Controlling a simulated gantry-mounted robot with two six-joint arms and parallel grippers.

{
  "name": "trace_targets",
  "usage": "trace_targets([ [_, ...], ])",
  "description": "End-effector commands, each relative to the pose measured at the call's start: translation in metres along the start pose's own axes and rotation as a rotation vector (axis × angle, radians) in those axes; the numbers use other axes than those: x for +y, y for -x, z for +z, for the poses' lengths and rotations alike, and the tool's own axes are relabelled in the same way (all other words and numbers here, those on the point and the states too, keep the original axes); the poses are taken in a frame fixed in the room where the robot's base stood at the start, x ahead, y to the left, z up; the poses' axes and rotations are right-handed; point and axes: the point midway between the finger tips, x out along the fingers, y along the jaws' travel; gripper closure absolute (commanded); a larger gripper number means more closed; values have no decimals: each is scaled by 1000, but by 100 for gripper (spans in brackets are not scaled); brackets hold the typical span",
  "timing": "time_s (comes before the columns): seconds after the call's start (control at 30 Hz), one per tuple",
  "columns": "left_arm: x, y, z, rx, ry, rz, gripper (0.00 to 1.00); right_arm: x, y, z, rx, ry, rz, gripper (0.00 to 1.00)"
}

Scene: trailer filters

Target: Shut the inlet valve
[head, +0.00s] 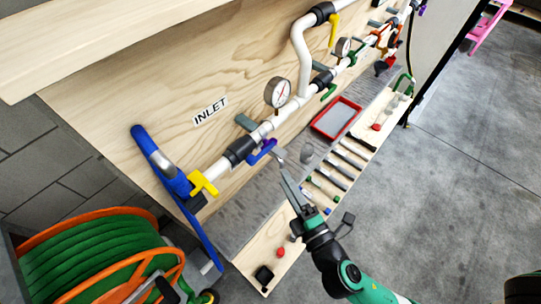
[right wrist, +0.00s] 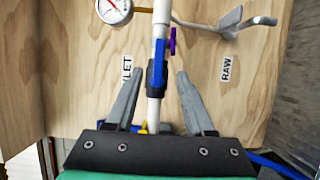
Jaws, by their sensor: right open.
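The inlet valve is a black body (head: 240,151) with a blue lever (head: 262,152) on the white pipe near the INLET label (head: 210,111). In the right wrist view the blue lever (right wrist: 159,63) lies along the pipe, over the black body (right wrist: 150,76). My right gripper (head: 284,170) is open, just in front of the valve. In the right wrist view its fingers (right wrist: 161,76) stand on either side of the pipe and lever, with nothing gripped. I cannot tell their exact distance from the lever. My left gripper is not in view.
A yellow handle (head: 203,184) sits below the valve near the blue hose fitting (head: 176,180). A purple handle (right wrist: 172,41) and a pressure gauge (head: 278,92) are close above. A red tray (head: 336,118) and several tools lie on the ledge. A hose reel (head: 95,250) stands lower left.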

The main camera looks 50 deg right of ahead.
Motion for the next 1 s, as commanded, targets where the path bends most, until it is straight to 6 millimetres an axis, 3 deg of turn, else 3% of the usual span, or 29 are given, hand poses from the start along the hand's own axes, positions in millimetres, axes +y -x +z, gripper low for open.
trace_targets([
  [0.2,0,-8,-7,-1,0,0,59,3,-51,1,-5,-3,3,46],
  [0.4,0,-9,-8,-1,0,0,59,1,-85,1,-2,-1,2,46],
  [0.77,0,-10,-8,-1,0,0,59,1,-94,0,0,-1,1,46],
  [1.0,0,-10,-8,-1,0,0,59,1,-94,0,0,-1,1,88],
])
